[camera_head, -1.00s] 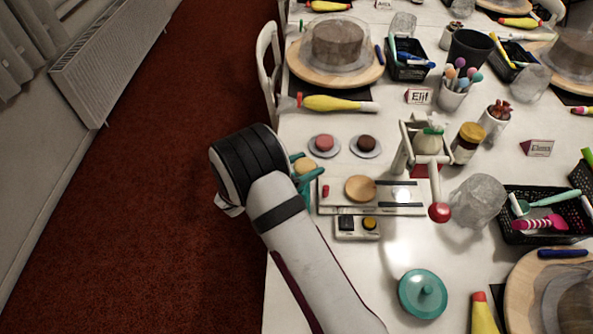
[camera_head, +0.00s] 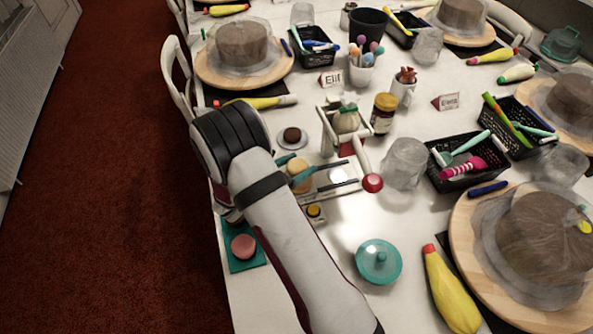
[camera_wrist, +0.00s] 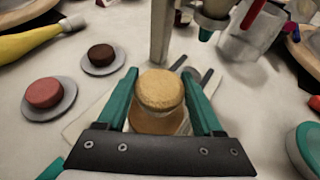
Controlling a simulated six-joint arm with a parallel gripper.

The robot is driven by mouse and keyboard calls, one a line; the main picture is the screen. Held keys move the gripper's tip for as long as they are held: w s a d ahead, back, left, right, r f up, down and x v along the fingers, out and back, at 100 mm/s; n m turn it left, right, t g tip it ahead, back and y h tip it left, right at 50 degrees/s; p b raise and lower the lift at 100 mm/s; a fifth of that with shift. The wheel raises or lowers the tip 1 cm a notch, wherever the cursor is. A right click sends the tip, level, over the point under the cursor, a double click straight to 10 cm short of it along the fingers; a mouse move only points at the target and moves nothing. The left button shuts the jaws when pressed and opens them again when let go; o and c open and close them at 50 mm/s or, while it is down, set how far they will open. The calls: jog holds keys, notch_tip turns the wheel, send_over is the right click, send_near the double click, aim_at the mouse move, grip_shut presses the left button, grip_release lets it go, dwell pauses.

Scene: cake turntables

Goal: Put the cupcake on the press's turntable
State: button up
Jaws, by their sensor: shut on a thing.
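A tan cupcake (camera_wrist: 160,90) sits between the teal fingers of my gripper (camera_wrist: 160,76), which is shut on it. In the head view the cupcake (camera_head: 298,166) is partly hidden by my fingers and wrist. The wooden turntable (camera_wrist: 158,123) shows directly below and slightly nearer in the wrist view. The cupcake overlaps it; I cannot tell whether they touch. The white press (camera_head: 340,128), with a red-knobbed lever, stands just behind.
A brown cupcake (camera_wrist: 102,55) and a pink cupcake (camera_wrist: 44,92) sit on grey saucers to the left. A jar (camera_head: 384,113) and an upturned clear cup (camera_head: 405,163) stand right of the press. A teal lid (camera_head: 379,262) lies in front.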

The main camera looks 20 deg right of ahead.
jog(key=shift+f, duration=1.2)
jog(key=o, duration=1.4)
jog(key=shift+f, duration=0.15)
jog(key=shift+c, duration=0.2)
